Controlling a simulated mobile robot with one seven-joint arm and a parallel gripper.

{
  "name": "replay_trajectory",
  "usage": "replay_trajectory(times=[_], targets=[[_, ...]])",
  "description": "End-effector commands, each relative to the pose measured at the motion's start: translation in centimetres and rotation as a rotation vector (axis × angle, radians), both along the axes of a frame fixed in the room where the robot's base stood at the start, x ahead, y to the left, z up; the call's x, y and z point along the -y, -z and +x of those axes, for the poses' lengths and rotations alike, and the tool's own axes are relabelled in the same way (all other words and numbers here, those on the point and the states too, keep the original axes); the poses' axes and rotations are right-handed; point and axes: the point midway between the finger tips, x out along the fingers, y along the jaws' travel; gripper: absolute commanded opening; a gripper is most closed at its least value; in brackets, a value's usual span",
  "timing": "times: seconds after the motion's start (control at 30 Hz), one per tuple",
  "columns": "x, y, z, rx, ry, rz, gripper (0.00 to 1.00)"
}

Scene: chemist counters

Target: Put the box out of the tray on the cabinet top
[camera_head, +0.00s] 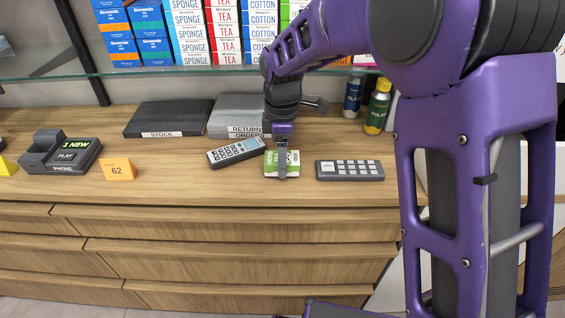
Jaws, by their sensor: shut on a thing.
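The small green and white box (293,163) is at the front part of the wooden cabinet top (210,188), outside the trays. My gripper (282,168) points down over it and is shut on it; one finger lies across its near face. The box looks upright, at or just above the wood; I cannot tell whether it touches. The grey tray marked RETURN ORDERS (228,133) is behind it, partly hidden by my arm. A dark tray marked STOCK (155,133) lies to its left.
A handset (236,153) lies close left of the box and a grey keypad (349,170) to its right. Two bottles (377,106) stand at the back right. A glass shelf (200,69) with cartons hangs above.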

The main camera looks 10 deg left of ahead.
Motion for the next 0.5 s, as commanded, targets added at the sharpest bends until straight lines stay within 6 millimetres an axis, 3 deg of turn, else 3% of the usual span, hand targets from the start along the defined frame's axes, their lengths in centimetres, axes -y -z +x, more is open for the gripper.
replay_trajectory(times=[0.1, 0.47, 0.5], targets=[[0.0, 1.05, -0.01, 0.0, 0.0, 0.0, 0.08], [0.02, 1.4, 0.0, 0.0, 0.001, 0.001, 0.08], [0.01, 1.43, 0.0, 0.001, 0.001, 0.001, 0.66]])
